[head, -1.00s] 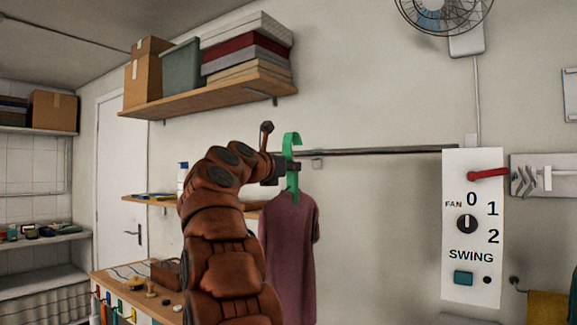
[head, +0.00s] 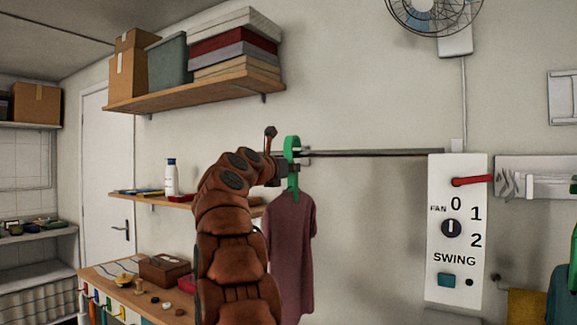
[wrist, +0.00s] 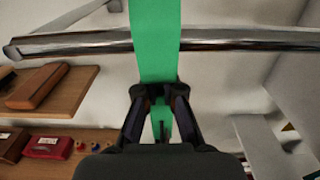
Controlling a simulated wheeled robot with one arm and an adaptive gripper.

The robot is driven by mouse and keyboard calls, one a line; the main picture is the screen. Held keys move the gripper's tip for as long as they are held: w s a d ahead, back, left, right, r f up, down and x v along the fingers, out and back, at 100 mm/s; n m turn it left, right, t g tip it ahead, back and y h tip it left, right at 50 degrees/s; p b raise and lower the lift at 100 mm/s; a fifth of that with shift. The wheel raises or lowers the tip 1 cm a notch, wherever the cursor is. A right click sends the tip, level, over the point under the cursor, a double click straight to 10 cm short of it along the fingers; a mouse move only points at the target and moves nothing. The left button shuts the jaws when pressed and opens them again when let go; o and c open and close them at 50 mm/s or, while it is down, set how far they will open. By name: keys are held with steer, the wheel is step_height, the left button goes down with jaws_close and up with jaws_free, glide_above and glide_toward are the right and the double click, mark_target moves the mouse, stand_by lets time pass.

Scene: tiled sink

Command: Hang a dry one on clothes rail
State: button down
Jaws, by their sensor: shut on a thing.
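My gripper (head: 286,169) is shut on a green hanger (head: 292,147) that carries a maroon shirt (head: 290,240). In the wrist view the fingers (wrist: 160,97) close on the green hanger (wrist: 156,60), and the hanger crosses in front of the metal clothes rail (wrist: 240,40). In the head view the rail (head: 370,153) runs along the wall to the right, level with the hanger's upper part. I cannot tell whether the hook rests on the rail. My arm hides part of the shirt's left side.
A wall shelf (head: 200,89) with boxes is above left. A lower shelf (head: 150,199) holds a white bottle (head: 171,178). A workbench (head: 110,283) with small items is below left. A fan control panel (head: 455,230) with a red lever is at the right, below a wall fan (head: 433,15).

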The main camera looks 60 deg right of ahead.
mark_target(293, 184)
steer(key=shift+d+r, duration=0.15)
steer(key=shift+d, duration=0.2)
steer(key=shift+f+b, duration=1.4)
steer(key=shift+f, duration=0.15)
steer(key=c, duration=1.2)
jaws_free()
steer(key=shift+s+a, duration=0.15)
steer(key=shift+a, duration=2.85)
steer(key=shift+s+a, duration=0.15)
steer(key=shift+a, duration=2.8)
